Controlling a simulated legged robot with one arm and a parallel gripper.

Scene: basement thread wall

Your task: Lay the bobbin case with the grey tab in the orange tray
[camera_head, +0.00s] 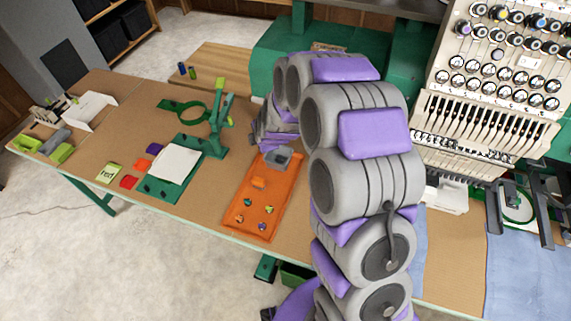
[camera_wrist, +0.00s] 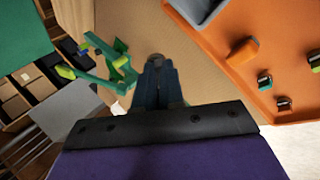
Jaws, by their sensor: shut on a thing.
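My gripper (camera_wrist: 158,84) is shut, its two dark fingers close together in the wrist view. A small rounded grey thing (camera_wrist: 155,60) shows at the fingertips. It fits the bobbin case with the grey tab, but its tab cannot be made out. The orange tray (camera_head: 281,198) lies on the workbench; in the wrist view the tray (camera_wrist: 278,28) is at the right, beside and apart from the fingers. In the head view my arm's end hangs above the bench near the tray's far left end, with the fingers hidden or too small to tell.
The tray holds a grey box (camera_head: 284,154), an orange block (camera_head: 258,182) and several small bobbin cases (camera_head: 269,209) with coloured tabs. A green stand with a ring (camera_head: 215,115) and a white pad (camera_head: 175,163) are left of it. Thread machinery (camera_head: 490,125) fills the right.

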